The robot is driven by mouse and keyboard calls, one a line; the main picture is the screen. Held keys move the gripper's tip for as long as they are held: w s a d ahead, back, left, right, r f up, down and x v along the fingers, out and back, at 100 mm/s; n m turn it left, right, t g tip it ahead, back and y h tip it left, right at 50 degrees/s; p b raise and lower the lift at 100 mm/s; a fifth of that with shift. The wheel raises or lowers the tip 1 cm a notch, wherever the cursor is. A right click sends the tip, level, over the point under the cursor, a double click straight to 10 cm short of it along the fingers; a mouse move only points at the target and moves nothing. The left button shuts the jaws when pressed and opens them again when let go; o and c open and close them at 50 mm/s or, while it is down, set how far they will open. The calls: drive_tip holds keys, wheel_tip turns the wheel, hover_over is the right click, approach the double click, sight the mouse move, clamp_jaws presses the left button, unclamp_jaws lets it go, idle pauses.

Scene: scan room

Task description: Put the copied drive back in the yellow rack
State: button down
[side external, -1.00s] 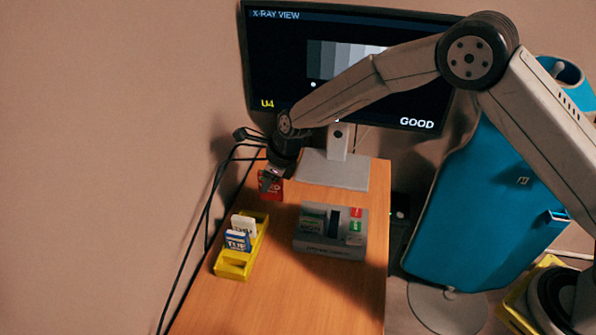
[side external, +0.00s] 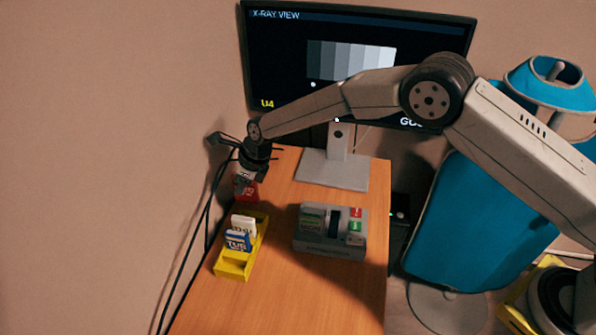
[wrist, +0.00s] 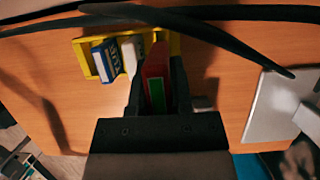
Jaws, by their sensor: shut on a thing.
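My gripper (side external: 246,178) is shut on a red drive (side external: 246,190) with white lettering. The red drive also shows in the wrist view (wrist: 155,75), with a green patch on its near edge. The yellow rack (side external: 233,268) lies at the desk's left side and holds a white drive (side external: 243,225) and a blue drive (side external: 238,240), both upright. In the side view the red drive is at the rack's far end, seemingly above it. Whether it touches the rack I cannot tell. In the wrist view the rack (wrist: 82,58) is just beyond the gripper.
A grey dock (side external: 331,247) with a dark slot, a green drive and red and green buttons stands right of the rack. The monitor (side external: 290,65) on its grey stand (side external: 332,172) is behind. Black cables (side external: 197,235) run along the desk's left edge. The front desk is clear.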

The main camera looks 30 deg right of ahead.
sight(248, 201)
drive_tip(key=shift+f, duration=0.15)
drive_tip(key=shift+f, duration=3.6)
drive_tip(key=shift+f, duration=1.05)
drive_tip(key=shift+c, duration=1.4)
unclamp_jaws()
drive_tip(key=shift+r, duration=0.15)
drive_tip(key=shift+r, duration=3.35)
